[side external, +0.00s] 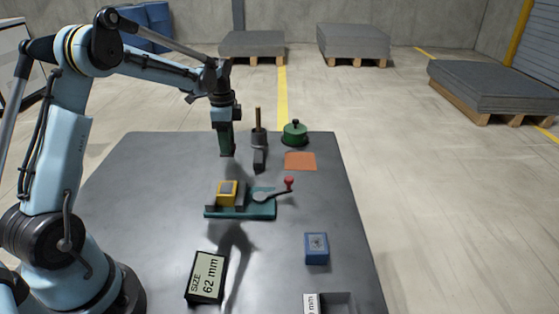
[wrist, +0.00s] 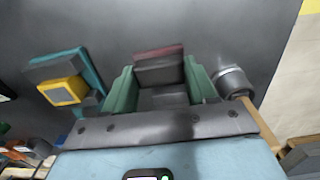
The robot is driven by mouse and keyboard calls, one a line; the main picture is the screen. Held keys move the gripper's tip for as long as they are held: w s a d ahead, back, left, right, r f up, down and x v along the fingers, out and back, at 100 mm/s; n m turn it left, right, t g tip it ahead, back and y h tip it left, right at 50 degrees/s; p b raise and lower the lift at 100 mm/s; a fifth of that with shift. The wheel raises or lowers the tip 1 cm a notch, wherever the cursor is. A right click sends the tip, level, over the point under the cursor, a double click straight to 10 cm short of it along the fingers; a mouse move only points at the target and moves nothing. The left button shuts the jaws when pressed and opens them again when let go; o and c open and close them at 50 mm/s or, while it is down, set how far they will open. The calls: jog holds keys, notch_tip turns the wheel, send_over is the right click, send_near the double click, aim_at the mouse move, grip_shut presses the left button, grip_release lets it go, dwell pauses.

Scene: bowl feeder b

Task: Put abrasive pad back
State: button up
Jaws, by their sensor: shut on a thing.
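My gripper (side external: 227,150) points straight down over the back left of the table. It is shut on a dark grey block with a dull red edge, which I take for the abrasive pad (wrist: 160,70). In the wrist view the block sits between the two green fingers (wrist: 159,90). In the side view the fingers mostly hide it, and I cannot tell whether it touches the table. An orange-brown flat square (side external: 300,161) lies to the right, apart from my gripper.
A dark block (side external: 259,160) and a grey pot with a wooden handle (side external: 258,138) stand right of my gripper. A green lidded pot (side external: 294,134) is behind. A teal fixture (side external: 262,209) holds a yellow block (side external: 228,192). A blue box (side external: 316,248) and a size display (side external: 206,277) are in front.

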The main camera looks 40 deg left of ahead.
jog(key=shift+f, duration=2.05)
jog(key=shift+f, duration=0.15)
jog(key=o, duration=1.1)
